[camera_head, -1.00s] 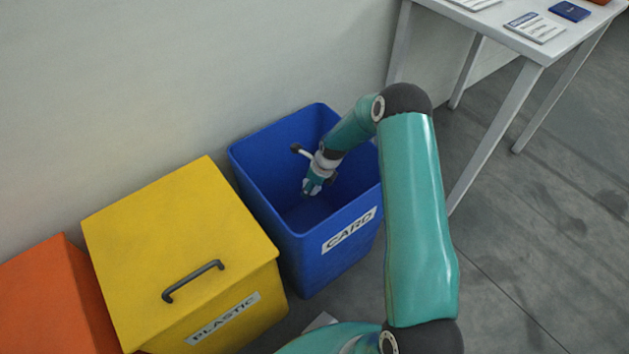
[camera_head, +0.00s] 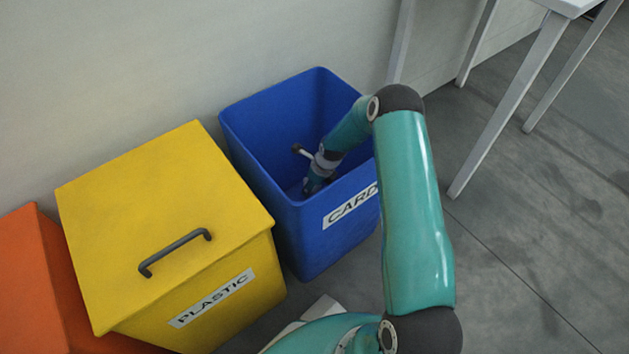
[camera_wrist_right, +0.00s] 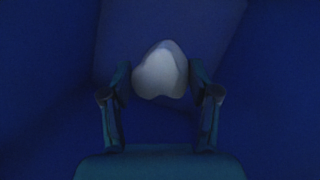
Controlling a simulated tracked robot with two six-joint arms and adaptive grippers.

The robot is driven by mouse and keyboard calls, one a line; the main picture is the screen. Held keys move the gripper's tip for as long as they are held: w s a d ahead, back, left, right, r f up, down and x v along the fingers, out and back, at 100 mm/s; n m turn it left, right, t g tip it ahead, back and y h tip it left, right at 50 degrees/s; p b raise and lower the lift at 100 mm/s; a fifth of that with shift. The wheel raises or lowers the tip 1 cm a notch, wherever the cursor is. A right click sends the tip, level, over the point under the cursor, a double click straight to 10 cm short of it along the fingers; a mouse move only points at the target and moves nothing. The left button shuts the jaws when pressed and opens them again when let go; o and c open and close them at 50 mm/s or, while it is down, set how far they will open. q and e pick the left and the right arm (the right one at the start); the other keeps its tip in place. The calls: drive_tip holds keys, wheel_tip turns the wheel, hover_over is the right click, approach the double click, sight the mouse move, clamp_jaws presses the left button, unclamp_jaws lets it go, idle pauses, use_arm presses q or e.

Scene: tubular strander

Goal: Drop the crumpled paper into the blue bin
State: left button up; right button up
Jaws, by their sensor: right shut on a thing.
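The blue bin (camera_head: 345,243) stands open against the wall and has a label that begins "CARD", partly covered by my right arm. My right arm reaches over its rim, and my right gripper (camera_head: 312,188) points down inside the bin. In the right wrist view, the crumpled paper (camera_wrist_right: 160,72) is a pale rounded lump between the two fingers of the right gripper (camera_wrist_right: 160,80), which is shut on it. Dark blue bin walls surround it there. The paper cannot be made out in the head view. My left gripper is not in view.
A yellow bin (camera_head: 160,215) labelled PLASTIC, with a closed lid and dark handle, stands just left of the blue bin. An orange bin (camera_head: 40,270) is at the far left. A white table's leg (camera_head: 510,105) stands to the right.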

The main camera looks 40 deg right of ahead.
drive_tip(key=shift+f, duration=0.35)
drive_tip(key=o, duration=0.9)
drive_tip(key=v, duration=1.2)
